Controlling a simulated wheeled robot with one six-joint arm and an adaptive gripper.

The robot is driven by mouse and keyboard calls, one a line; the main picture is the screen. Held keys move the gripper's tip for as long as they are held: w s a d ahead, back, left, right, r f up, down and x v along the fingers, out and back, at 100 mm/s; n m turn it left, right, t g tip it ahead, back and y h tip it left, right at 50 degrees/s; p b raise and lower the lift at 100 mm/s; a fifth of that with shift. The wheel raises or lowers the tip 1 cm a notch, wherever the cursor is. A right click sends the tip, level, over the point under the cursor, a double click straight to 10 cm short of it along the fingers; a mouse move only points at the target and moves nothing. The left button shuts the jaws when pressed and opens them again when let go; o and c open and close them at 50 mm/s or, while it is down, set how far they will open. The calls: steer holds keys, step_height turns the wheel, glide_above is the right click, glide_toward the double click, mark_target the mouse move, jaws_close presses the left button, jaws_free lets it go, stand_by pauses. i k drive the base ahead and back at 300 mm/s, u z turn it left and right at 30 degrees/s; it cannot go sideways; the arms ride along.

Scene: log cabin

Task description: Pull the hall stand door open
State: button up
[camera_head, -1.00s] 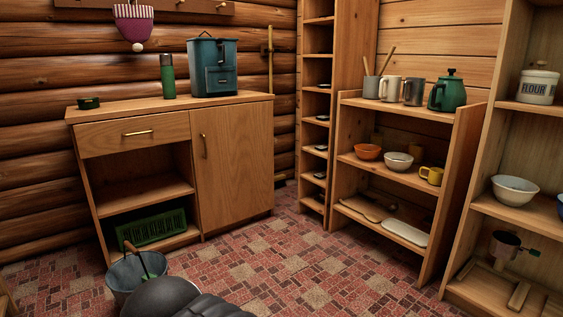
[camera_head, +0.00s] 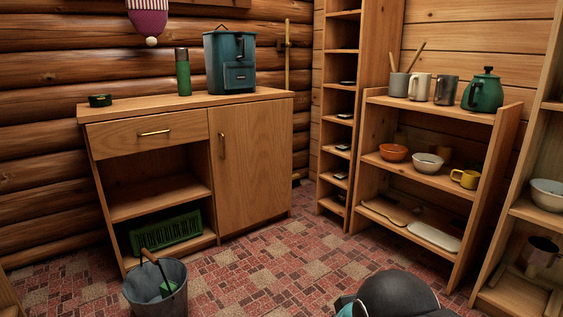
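The hall stand (camera_head: 180,104) is a wooden cabinet against the log wall. Its door (camera_head: 255,165) is on the right side and is closed. A vertical brass handle (camera_head: 222,145) sits near the door's left edge. Left of the door are a closed drawer (camera_head: 150,137) with a brass handle and open shelves below it. A dark rounded part of my arm (camera_head: 395,295) shows at the bottom right, apart from the hall stand. My gripper is not in view.
A teal canister (camera_head: 230,62) and a green flask (camera_head: 183,72) stand on top. A shelf (camera_head: 432,107) with dishes is at right. The tiled floor (camera_head: 275,245) before the door is clear.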

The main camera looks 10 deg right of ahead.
mark_target(251, 143)
steer(key=u, duration=0.2)
steer(key=i, duration=1.2)
steer(key=u, duration=0.05)
